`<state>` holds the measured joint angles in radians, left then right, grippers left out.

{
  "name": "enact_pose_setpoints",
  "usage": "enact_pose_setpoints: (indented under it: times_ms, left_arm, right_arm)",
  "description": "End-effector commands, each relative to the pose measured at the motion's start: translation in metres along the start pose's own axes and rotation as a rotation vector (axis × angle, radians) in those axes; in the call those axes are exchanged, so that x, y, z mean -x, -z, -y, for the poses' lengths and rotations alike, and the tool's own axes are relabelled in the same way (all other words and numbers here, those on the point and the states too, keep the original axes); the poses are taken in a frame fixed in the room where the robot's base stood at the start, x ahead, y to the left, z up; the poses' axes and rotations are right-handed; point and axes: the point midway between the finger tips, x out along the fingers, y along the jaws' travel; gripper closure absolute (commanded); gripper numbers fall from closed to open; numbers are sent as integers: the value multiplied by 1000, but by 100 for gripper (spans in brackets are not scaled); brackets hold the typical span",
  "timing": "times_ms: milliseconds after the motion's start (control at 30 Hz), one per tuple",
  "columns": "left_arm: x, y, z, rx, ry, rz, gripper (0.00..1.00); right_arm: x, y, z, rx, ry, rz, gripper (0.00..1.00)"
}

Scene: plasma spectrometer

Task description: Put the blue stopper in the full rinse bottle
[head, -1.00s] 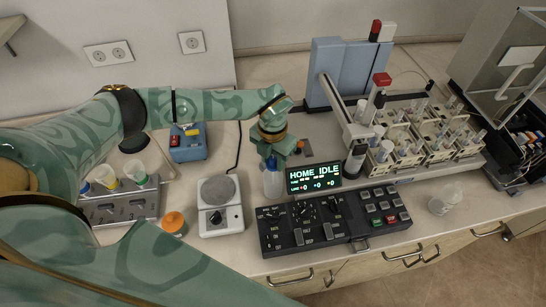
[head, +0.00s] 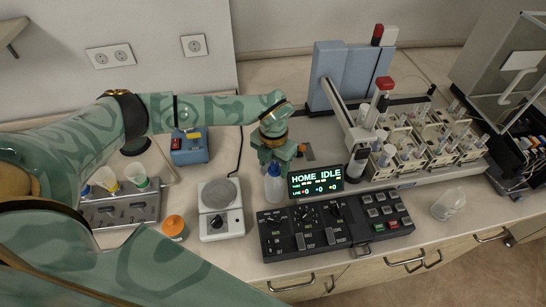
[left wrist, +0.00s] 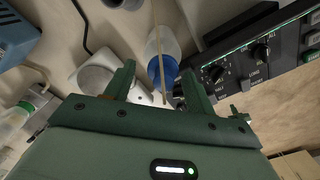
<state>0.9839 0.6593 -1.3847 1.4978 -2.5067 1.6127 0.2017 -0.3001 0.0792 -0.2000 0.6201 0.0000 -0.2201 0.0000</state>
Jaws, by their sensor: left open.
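A clear bottle (head: 274,189) stands upright on the bench, just left of the lit display. The blue stopper (head: 274,170) shows at its top; whether it is seated is not clear. My left gripper (head: 275,160) is right over it, pointing down. In the left wrist view the blue stopper (left wrist: 163,69) and the bottle (left wrist: 160,42) lie beyond the gap between the fingers of my left gripper (left wrist: 158,88). The fingers are apart and do not visibly grip anything. Another clear bottle (head: 449,204) is at the right near the bench edge. My right gripper is out of view.
A control panel (head: 335,226) and the display (head: 316,181) are close to the right of the bottle. A hotplate (head: 221,211) and an orange-capped jar (head: 174,227) stand to the left. A rack with cups (head: 118,210) is farther left. The sampler racks (head: 430,140) fill the right.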

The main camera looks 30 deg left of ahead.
Motion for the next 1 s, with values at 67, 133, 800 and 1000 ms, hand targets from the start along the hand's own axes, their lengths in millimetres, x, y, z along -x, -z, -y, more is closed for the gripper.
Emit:
enact_pose_setpoints:
  times_ms: [67, 133, 800, 1000]
  left_arm:
    - [6, -1, 3, -4, 6, 2, 40]
    - [17, -1, 2, -5, 6, 5, 40]
    - [159, 0, -3, 1, 3, 3, 40]
    - [163, 1, -3, 2, 3, 1, 40]
  right_arm:
    - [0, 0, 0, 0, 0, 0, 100]
    - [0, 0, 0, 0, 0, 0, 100]
    - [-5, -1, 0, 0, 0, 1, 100]
    - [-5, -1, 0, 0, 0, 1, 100]
